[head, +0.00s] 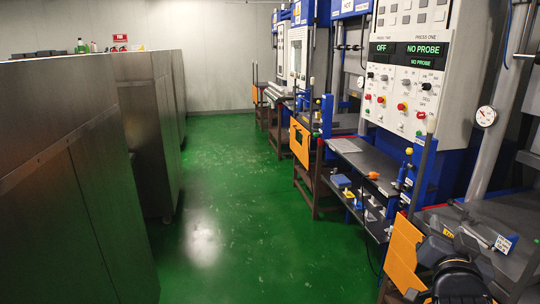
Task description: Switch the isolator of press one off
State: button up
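The pale grey control panel (409,75) stands at the upper right on the blue press frame. Its left half is labelled press two and its display (382,48) reads OFF. Its right half is labelled press one and its display (422,50) reads NO PROBE. Below the displays are dark knobs and several red and yellow controls, such as a red button (421,115) on the right half. The labels are too small to read, so I cannot tell which control is the isolator.
A round gauge (486,116) is right of the panel. A dark shelf (372,165) and orange plates (404,254) jut out below it. Tall dark cabinets (60,190) line the left. The green floor (230,200) between is clear.

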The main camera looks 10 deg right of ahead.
aim_at(420, 116)
jog(key=i+z, duration=0.1)
jog(key=i, duration=0.55)
jog(key=i+z, duration=0.15)
jog(key=i, duration=0.5)
jog(key=i+z, duration=0.1)
jog(key=i, duration=0.55)
jog(key=i+j+z, duration=0.1)
jog(key=i, duration=0.5)
jog(key=i+j+z, duration=0.1)
jog(key=i+j, duration=0.2)
jog(key=i, duration=0.35)
jog(key=i+z, duration=0.6)
jog(key=z, duration=0.2)
jog(key=i+j+z, duration=0.1)
jog(key=i+z, duration=0.3)
jog(key=k, duration=0.1)
